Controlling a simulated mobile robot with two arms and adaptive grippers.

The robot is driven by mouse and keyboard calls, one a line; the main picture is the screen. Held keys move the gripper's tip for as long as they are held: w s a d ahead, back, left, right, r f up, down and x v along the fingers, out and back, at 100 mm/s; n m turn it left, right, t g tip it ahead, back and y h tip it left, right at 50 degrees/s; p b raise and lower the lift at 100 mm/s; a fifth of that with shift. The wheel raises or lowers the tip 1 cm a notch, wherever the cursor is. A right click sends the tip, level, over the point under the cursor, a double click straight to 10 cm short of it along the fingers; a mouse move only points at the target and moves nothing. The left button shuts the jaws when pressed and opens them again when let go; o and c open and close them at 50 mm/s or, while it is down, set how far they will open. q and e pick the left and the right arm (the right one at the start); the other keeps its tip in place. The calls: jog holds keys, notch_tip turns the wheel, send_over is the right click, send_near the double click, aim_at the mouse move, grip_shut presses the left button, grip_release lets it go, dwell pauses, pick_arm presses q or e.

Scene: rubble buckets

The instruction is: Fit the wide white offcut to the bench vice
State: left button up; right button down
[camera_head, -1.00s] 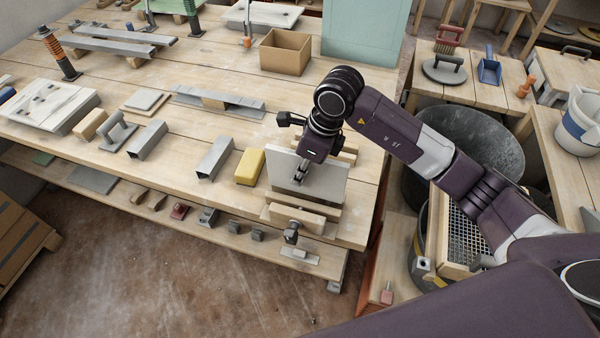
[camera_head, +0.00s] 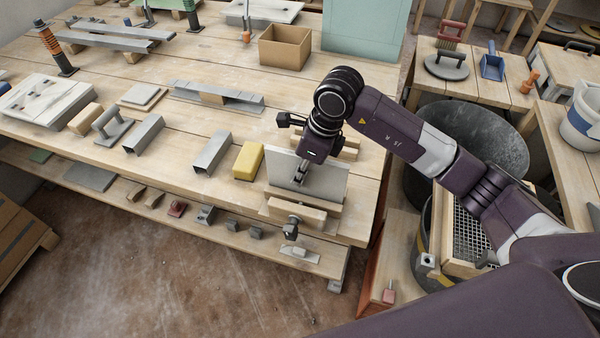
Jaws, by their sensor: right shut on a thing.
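The wide white offcut (camera_head: 326,182) is a flat, pale plate standing upright at the front right of the workbench. The bench vice (camera_head: 297,210) has wooden jaws, with a front jaw and a metal screw at the bench's front edge. The offcut stands behind the front jaw, and its lower edge is hidden by that jaw. The rear jaw shows partly behind the offcut. My right gripper (camera_head: 302,180) points down at the offcut's near face and is shut on its upper part. My left gripper is not in view.
A yellow block (camera_head: 249,161) lies just left of the offcut. Grey metal channels (camera_head: 212,152) and a trowel-like float (camera_head: 111,127) lie farther left. A cardboard box (camera_head: 285,47) stands behind. A dark round tub (camera_head: 470,150) is right of the bench.

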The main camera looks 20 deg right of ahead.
jog(key=shift+f+b, duration=0.15)
jog(key=shift+b, duration=0.15)
dwell(0.9)
jog(key=shift+f+b, duration=0.1)
jog(key=shift+b, duration=0.2)
jog(key=shift+f+b, duration=0.95)
jog(key=shift+f, duration=0.1)
jog(key=c, duration=1.9)
grip_release()
jog(key=shift+r, duration=0.1)
